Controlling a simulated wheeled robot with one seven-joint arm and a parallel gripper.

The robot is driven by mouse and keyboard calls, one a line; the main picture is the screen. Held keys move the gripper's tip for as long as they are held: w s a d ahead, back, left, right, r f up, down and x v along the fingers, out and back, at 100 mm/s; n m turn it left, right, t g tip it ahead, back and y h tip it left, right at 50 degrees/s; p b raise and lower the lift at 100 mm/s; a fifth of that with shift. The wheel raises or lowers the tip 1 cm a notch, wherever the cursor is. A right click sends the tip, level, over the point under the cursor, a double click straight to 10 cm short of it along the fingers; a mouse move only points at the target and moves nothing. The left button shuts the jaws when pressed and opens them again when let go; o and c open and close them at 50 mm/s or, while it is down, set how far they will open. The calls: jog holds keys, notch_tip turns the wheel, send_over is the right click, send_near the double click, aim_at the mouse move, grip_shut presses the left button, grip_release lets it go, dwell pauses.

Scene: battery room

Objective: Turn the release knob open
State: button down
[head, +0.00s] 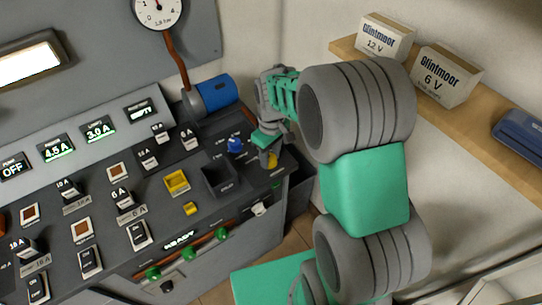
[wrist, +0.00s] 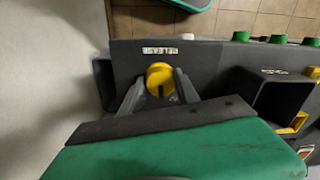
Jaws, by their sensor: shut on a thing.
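The release knob is yellow and round with a dark slot, and it shows in the wrist view (wrist: 160,79) between my fingers. It sits near the panel's edge under a small white label (wrist: 160,51) that I cannot read clearly. My gripper (wrist: 158,88) has one grey finger on each side of the knob and is shut on it. In the head view, my gripper (head: 268,150) reaches down to the right end of the panel. Only a small yellow part of the knob (head: 272,160) shows there, and the rest is hidden.
The sloped grey panel (head: 150,205) carries several switches and displays. A dark open box (head: 220,180) and a blue knob (head: 235,145) are left of my gripper. A shelf (head: 470,105) with boxes runs along the right wall.

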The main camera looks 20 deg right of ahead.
aim_at(271, 157)
jog(key=m, duration=0.4)
jog(key=shift+w+m, duration=0.1)
jog(key=shift+m, duration=0.2)
jog(key=m, duration=0.4)
jog(key=shift+r+m+b, duration=0.1)
jog(key=shift+m+b, duration=0.25)
jog(key=shift+m, duration=0.05)
jog(key=c, duration=0.9)
grip_release()
notch_tip(271, 157, up, 8)
jog(key=shift+f+b, duration=0.15)
jog(key=shift+b, duration=0.3)
